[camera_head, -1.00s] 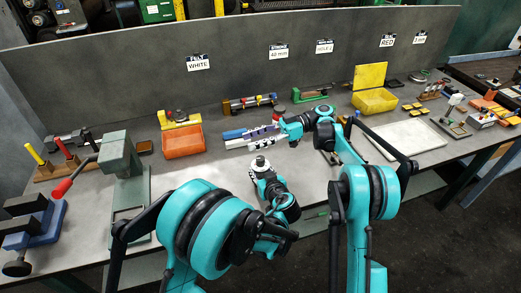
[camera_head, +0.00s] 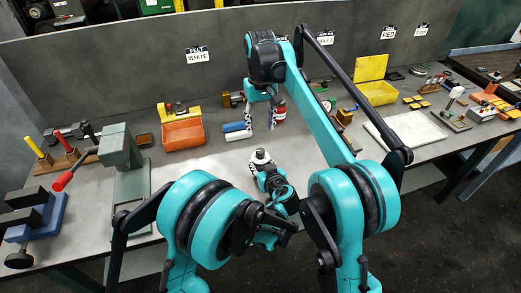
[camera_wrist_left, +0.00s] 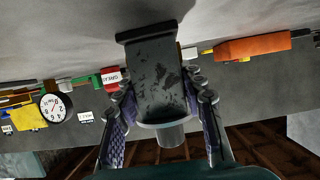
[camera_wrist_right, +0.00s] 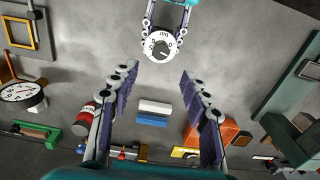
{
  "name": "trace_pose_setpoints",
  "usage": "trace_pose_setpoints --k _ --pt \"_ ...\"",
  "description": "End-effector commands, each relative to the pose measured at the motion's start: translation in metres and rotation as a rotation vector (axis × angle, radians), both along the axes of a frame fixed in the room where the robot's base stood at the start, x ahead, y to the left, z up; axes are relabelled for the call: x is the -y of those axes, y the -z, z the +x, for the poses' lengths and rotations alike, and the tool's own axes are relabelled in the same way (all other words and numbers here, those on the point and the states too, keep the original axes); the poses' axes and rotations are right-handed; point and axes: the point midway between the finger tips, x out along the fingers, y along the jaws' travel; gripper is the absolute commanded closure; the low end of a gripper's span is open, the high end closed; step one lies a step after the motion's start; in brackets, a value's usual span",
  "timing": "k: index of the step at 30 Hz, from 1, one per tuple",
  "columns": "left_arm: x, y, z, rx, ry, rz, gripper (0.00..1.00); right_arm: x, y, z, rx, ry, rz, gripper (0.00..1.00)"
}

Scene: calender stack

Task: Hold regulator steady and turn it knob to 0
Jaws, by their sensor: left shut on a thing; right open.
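The regulator (camera_head: 260,157) stands upright near the table's front, with a white round dial and a dark knob on top. In the right wrist view its dial (camera_wrist_right: 160,45) faces up; the marks are too small to read surely. My left gripper (camera_head: 263,172) is shut on the regulator's body; the left wrist view shows the dark worn body (camera_wrist_left: 158,75) between its fingers. My right gripper (camera_head: 261,118) is open and empty, fingers pointing down, behind the regulator. Its spread fingers (camera_wrist_right: 158,92) show in the right wrist view, apart from the knob.
Blue and white blocks (camera_head: 236,132) lie behind the regulator, near a red cylinder (camera_head: 280,114). An orange bin (camera_head: 183,133) stands to their left. A green press (camera_head: 122,165) is further left. Bare table surrounds the regulator.

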Motion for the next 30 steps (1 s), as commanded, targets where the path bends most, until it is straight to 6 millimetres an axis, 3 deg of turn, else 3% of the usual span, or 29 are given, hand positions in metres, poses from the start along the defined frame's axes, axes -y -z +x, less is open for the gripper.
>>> trace_pose_setpoints --k 15,21,29,30 --pt "0.000 0.000 0.000 0.000 0.000 0.000 1.00 0.000 0.096 0.000 -0.002 -0.002 0.003 0.53" --pt "0.000 0.000 0.000 0.000 0.001 0.000 1.00 0.000 0.110 -0.001 -0.002 -0.002 0.003 0.53" --pt "0.000 0.000 0.000 0.000 0.001 0.000 1.00 0.000 0.112 -0.001 -0.002 -0.002 0.003 0.53" --pt "0.000 0.000 0.000 0.000 0.001 0.000 1.00 0.000 0.112 -0.001 -0.002 -0.002 0.003 0.59"
